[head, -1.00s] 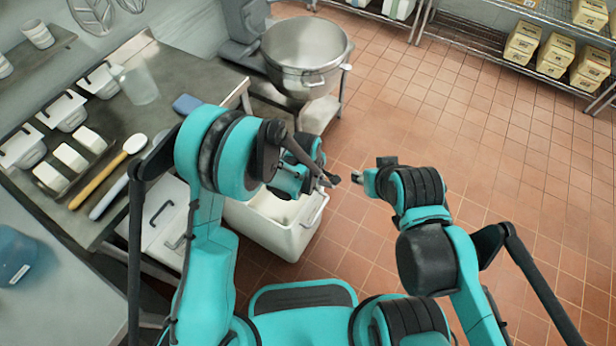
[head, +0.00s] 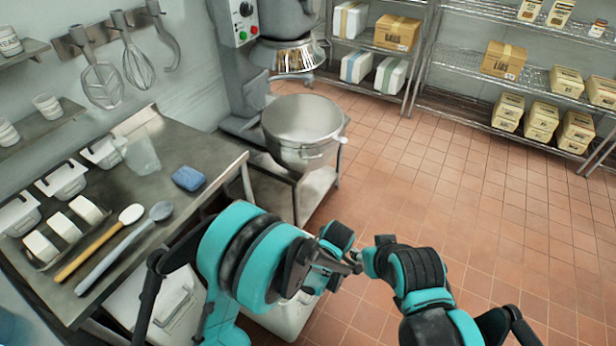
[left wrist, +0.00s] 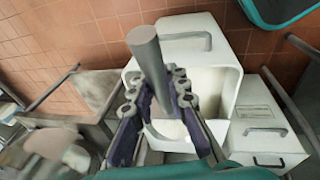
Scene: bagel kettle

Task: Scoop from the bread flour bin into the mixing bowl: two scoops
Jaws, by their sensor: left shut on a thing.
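The steel mixing bowl (head: 300,122) sits on a low stand under the mixer at upper middle in the head view. The open white flour bin (left wrist: 228,82) with pale flour inside lies below my left gripper in the left wrist view; in the head view my arm hides most of it. My left gripper (left wrist: 172,100) is shut on a grey cylindrical handle (left wrist: 148,52), apparently the scoop's, over the bin. The scoop's far end is not clear. My right gripper (head: 362,262) is close beside the left one in the head view; its fingers are too small to read.
A worktable (head: 195,150) at left holds white containers, a clear jug (head: 140,155), a blue sponge (head: 188,178) and two long-handled spoons. A closed white bin (left wrist: 262,138) stands beside the flour bin. Shelving (head: 450,103) holds boxes at the back. Tiled floor at right is clear.

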